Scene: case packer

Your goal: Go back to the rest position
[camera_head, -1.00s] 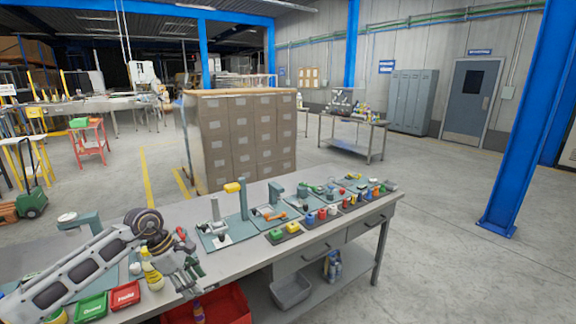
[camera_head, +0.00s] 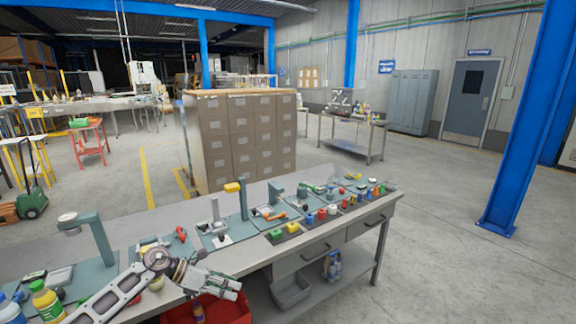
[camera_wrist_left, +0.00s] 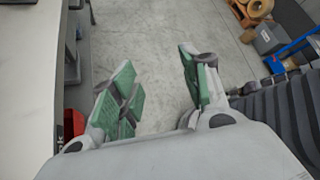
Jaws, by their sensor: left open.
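My left gripper (camera_head: 228,286) is in front of the workbench's near edge in the head view, above the red bin. In the left wrist view its two green-padded fingers (camera_wrist_left: 158,88) are spread apart, with only bare floor between them. It holds nothing. My left arm comes in from the lower left and covers part of the bench top. My right gripper does not show in either view.
The workbench (camera_head: 345,225) carries fixtures, bottles and several coloured parts. A red bin (camera_head: 225,310) and a grey bin (camera_head: 291,290) sit below its top. Stacked cartons (camera_head: 240,140) stand behind it. The floor to the right is clear.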

